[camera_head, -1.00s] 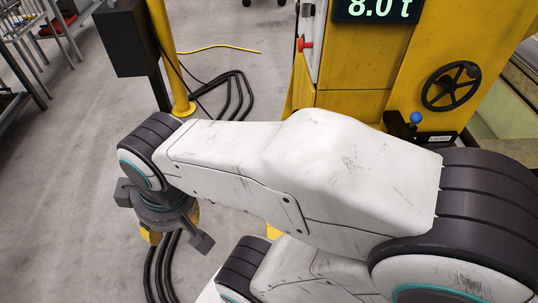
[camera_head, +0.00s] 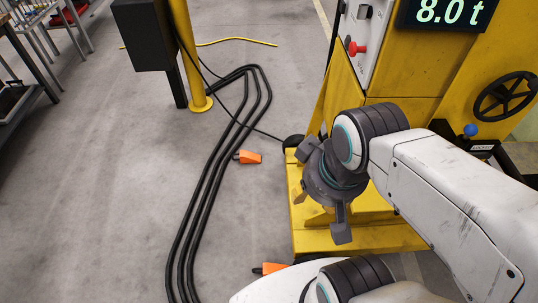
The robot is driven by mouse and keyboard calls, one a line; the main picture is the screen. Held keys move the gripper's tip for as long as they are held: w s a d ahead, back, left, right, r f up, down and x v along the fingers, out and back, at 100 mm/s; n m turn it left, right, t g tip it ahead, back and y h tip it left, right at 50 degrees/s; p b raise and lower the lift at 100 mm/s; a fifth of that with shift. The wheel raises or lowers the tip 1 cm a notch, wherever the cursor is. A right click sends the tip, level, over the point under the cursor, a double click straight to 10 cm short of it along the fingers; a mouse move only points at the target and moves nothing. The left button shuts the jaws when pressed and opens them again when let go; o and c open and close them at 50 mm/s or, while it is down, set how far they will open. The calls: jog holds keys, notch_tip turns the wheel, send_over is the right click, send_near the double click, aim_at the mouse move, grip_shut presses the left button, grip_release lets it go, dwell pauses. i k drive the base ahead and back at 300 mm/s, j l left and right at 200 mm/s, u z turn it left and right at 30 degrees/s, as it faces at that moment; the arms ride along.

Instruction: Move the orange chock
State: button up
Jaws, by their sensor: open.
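One orange chock (camera_head: 250,157) lies on the grey floor, just right of the black cables, with a dark piece at its left end. A second orange chock (camera_head: 275,268) lies lower down, by the yellow machine's base, partly hidden by my own arm parts. My gripper (camera_head: 320,213) points downward in front of the yellow base, right of and apart from both chocks. Its fingers are spread, and I see nothing between them.
Several thick black cables (camera_head: 207,200) run along the floor left of the chocks. A yellow post (camera_head: 186,50) with a black box (camera_head: 143,33) stands at upper left. The yellow machine (camera_head: 400,75) with a display blocks the right. Open floor lies at left.

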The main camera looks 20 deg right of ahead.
aim_at(245, 156)
jog(key=j+u, duration=0.3)
jog(key=u, duration=0.15)
jog(key=j+u, duration=0.65)
jog(key=u, duration=0.2)
jog(key=j+u, duration=0.3)
jog(key=u, duration=0.15)
jog(key=i+j+u, duration=0.1)
jog(key=i, duration=0.25)
jog(key=i+j, duration=0.2)
jog(key=i, duration=0.2)
jog(key=i+l+z, duration=0.1)
jog(key=i+z, duration=0.6)
jog(key=z, duration=0.15)
jog(key=i+j+z, duration=0.15)
jog(key=i+z, duration=0.25)
jog(key=i+l+z, duration=0.15)
jog(key=i+z, duration=0.95)
jog(key=i, duration=0.15)
jog(key=i+l+u, duration=0.2)
jog(key=i+l, duration=0.15)
jog(key=i, duration=0.25)
jog(key=i+l+u, duration=0.2)
jog(key=i+l, duration=0.2)
jog(key=i, duration=0.15)
jog(key=i+l+u, duration=0.2)
jog(key=l, duration=0.1)
